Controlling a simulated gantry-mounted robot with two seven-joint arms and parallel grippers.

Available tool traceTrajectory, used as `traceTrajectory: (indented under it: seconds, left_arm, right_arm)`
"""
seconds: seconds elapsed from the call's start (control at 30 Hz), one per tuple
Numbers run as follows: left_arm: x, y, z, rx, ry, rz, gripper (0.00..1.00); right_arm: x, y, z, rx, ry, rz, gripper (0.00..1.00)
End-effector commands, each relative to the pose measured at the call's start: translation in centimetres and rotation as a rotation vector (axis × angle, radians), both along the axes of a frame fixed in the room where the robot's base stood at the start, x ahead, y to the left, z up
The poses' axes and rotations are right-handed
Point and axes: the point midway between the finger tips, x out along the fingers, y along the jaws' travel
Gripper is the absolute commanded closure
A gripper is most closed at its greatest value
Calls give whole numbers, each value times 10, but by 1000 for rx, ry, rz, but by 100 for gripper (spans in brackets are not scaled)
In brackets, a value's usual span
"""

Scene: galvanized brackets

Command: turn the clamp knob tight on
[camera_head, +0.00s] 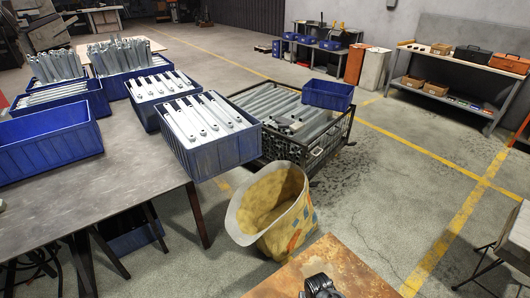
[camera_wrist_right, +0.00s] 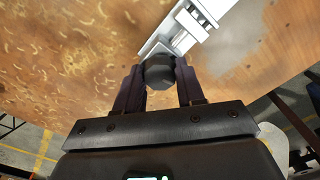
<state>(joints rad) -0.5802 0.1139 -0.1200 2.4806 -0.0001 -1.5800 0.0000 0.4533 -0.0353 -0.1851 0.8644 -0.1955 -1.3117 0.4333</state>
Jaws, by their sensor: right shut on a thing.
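In the right wrist view my right gripper (camera_wrist_right: 160,66) is shut on a dark, round clamp knob (camera_wrist_right: 158,74), with one finger on each side of it. Just beyond the knob is a light grey metal clamp or bracket (camera_wrist_right: 190,28), cut off by the top edge. It lies over a worn brown tabletop (camera_wrist_right: 60,50). In the head view the same kind of rusty tabletop (camera_head: 345,268) shows at the bottom, with a black part at its edge that I cannot make out. The knob's threads are hidden. My left gripper is in neither view.
A grey table (camera_head: 120,190) at left holds several blue bins, some with metal brackets. A yellow sack (camera_head: 270,210) stands open beside the rusty table. A wire crate (camera_head: 335,140) of metal parts is behind it. Open floor lies to the right.

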Motion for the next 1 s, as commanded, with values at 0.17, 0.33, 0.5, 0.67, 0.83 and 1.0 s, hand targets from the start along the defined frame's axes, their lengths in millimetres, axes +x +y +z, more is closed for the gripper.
traceTrajectory:
  seconds: [0.17,0.33,0.5,0.67,0.83,1.0]
  left_arm:
    - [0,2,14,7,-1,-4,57]
    - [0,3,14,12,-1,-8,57]
    - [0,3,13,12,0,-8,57]
    - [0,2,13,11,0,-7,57]
    - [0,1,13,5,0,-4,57]
    - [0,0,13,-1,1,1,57]
  right_arm:
    - [1,-2,3,-4,1,463,92]
    - [1,-2,0,-3,1,821,92]
    - [0,0,0,-1,1,971,92]
    - [0,0,0,0,0,979,92]
    - [0,0,0,0,0,976,48]
    - [0,0,0,0,0,975,41]
